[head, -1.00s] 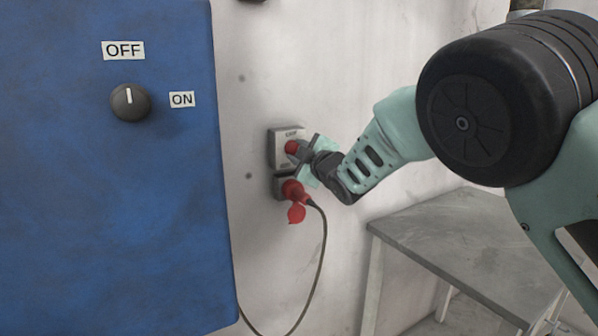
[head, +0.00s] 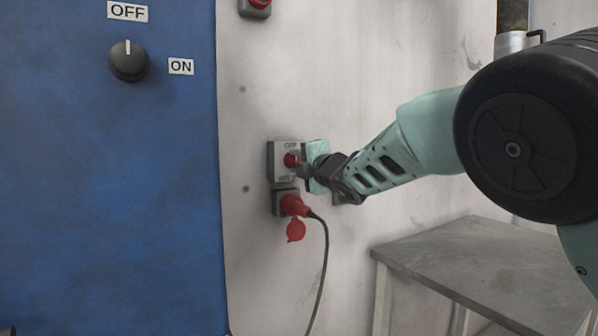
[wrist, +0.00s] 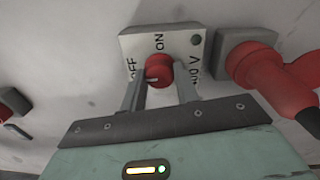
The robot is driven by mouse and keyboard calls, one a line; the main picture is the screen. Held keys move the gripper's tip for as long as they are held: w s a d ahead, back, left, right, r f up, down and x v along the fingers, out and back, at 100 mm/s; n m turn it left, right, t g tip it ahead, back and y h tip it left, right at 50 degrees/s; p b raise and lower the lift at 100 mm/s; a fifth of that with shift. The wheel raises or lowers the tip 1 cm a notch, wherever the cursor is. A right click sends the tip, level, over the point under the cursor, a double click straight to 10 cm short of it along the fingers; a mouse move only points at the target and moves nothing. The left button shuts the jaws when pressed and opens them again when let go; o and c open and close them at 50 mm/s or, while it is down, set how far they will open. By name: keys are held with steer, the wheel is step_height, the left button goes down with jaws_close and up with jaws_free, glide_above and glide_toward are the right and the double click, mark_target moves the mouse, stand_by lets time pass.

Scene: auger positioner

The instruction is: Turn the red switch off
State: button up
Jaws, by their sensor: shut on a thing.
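The red switch (head: 290,160) is a round knob on a light grey box (head: 279,150) on the wall. In the wrist view the knob (wrist: 157,66) sits between my two fingertips on a plate (wrist: 184,38) lettered OFF to the left, ON above and a voltage marking to the right. A small pale mark shows low on the knob; I cannot tell its setting for sure. My gripper (head: 300,165) reaches in from the right and is shut on the knob, with one finger on each side, as the wrist view (wrist: 160,80) also shows.
A red plug (head: 294,205) with a hanging cable sits in a socket just below the switch box. A blue cabinet (head: 110,190) with a black OFF/ON knob (head: 129,61) stands left. A grey table (head: 480,265) is at lower right. Another red switch (head: 258,5) is above.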

stand_by(0.4)
steer(key=o, duration=1)
steer(key=shift+c, duration=0.2)
steer(key=b+v, duration=0.3)
steer(key=v, duration=1.4)
steer(key=shift+s+d+b, duration=0.15)
steer(key=shift+s+b, duration=0.05)
steer(key=shift+b, duration=0.15)
